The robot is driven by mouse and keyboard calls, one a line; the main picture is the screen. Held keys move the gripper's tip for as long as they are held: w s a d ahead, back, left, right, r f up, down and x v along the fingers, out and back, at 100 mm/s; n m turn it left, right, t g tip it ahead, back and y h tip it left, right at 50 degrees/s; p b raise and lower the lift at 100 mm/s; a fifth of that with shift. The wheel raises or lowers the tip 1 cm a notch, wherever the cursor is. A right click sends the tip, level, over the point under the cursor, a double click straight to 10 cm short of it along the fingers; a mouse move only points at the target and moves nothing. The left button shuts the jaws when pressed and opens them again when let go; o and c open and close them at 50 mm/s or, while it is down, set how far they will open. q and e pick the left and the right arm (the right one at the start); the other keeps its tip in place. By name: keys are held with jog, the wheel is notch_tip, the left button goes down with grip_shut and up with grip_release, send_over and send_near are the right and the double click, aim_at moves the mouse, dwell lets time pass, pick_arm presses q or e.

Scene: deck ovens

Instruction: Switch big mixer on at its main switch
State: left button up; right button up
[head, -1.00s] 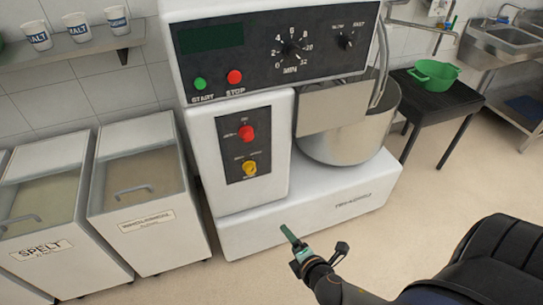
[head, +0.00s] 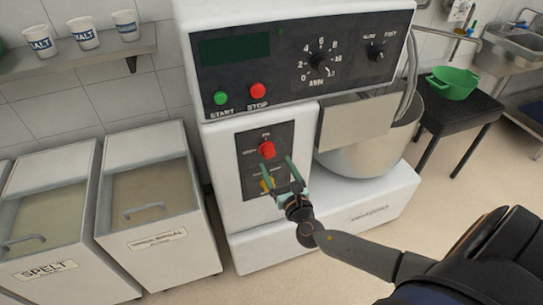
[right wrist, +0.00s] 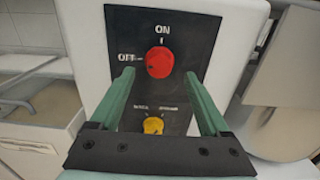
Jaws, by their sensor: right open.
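The big mixer (head: 225,172) is a white machine with a steel bowl. Its main switch is a red rotary knob (head: 267,150) on a dark plate low on its front. In the right wrist view the red knob (right wrist: 160,61) has ON above it and OFF to its left; its exact pointing is hard to read. My right gripper (head: 277,164) is open and empty, its two green fingers just below and in front of the knob. In the right wrist view the knob shows between and beyond the fingertips (right wrist: 158,74). My left gripper is out of view.
A yellow knob (right wrist: 153,125) sits below the red one, partly behind my fingers in the head view. Green START (head: 221,98) and red STOP (head: 258,90) buttons are above. Flour bins (head: 155,245) stand left; a green bowl (head: 453,84) sits on a dark table at right.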

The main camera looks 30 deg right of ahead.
aim_at(270, 154)
jog(key=shift+x, duration=2.35)
grip_shut()
